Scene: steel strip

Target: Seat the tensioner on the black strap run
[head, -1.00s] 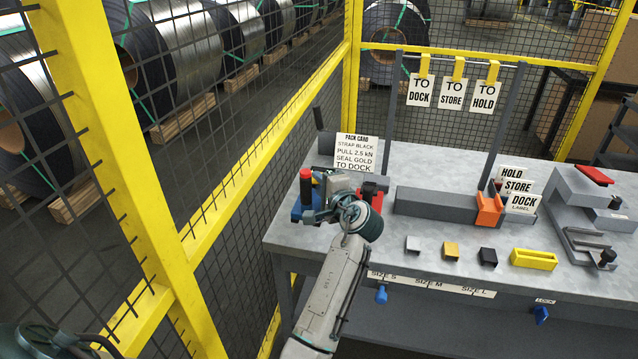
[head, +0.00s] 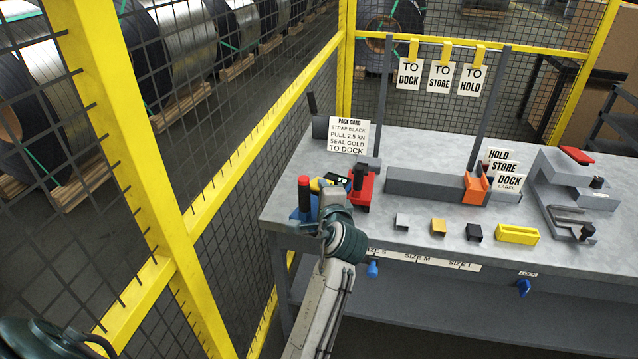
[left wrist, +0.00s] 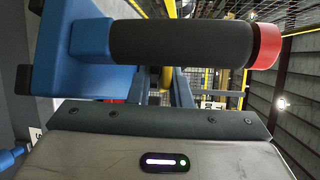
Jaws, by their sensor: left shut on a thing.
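The blue tensioner (head: 304,207) has an upright black handle with a red cap and is at the left end of the bench. My left gripper (head: 334,200) is shut on it; its wrist covers part of the tool, and the fingertips are hard to make out. In the left wrist view the tensioner's blue body (left wrist: 92,45) and black handle with red end lie across the top, close above the gripper housing. I cannot make out the black strap run, nor whether the tensioner touches it. My right gripper is not in view.
A red tool with a black handle (head: 361,188) stands just right of the tensioner, before the pack card (head: 349,135). Grey, gold and black seals and a yellow tray (head: 517,235) line the bench front. A yellow-framed mesh fence (head: 230,190) runs close on the left.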

